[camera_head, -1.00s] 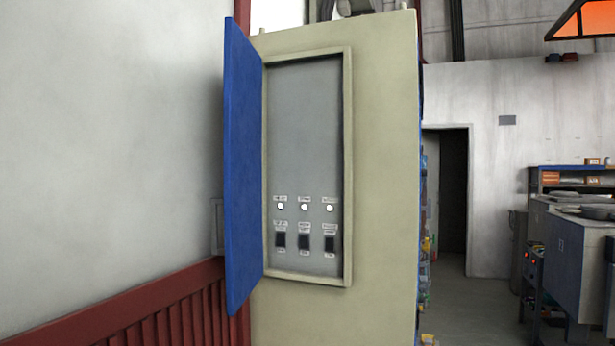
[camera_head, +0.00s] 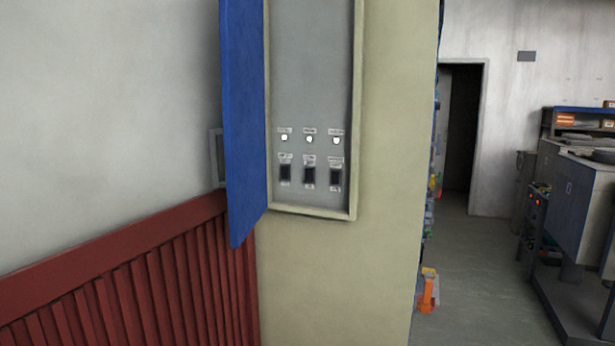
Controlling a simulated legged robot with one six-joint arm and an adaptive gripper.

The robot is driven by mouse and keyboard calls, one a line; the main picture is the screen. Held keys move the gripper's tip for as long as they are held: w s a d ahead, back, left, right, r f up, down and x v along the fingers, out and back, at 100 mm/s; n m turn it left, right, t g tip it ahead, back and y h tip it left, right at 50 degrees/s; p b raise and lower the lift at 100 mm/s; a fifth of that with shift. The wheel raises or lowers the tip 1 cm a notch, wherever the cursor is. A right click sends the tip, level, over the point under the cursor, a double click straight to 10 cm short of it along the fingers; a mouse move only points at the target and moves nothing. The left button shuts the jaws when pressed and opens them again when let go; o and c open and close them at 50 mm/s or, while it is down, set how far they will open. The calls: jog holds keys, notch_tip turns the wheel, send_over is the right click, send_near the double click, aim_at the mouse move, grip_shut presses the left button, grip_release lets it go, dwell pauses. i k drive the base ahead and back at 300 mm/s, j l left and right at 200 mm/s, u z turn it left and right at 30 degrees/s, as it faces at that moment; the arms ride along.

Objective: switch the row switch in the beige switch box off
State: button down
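The beige switch box (camera_head: 354,150) is set in a tall beige cabinet or pillar in the camera_head view. Its blue door (camera_head: 243,125) stands open to the left. On the grey panel inside are three black rocker switches in a row: left (camera_head: 285,173), middle (camera_head: 309,175) and right (camera_head: 335,177). A white round lamp sits above each switch: left (camera_head: 284,138), middle (camera_head: 309,139) and right (camera_head: 336,140). The small labels are too blurred to read, and I cannot tell the switch positions. My gripper is not in view.
Red slatted panelling (camera_head: 135,280) runs along the wall at left, below the door. Grey machinery (camera_head: 575,200) stands at far right. Open floor (camera_head: 470,270) lies between them, with a dark doorway (camera_head: 461,125) behind.

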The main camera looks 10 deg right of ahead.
aim_at(309, 172)
jog(key=i+l+u, duration=0.1)
jog(key=i, duration=0.3)
jog(key=i+l+u, duration=0.1)
jog(key=i+l, duration=0.2)
jog(key=i, duration=0.1)
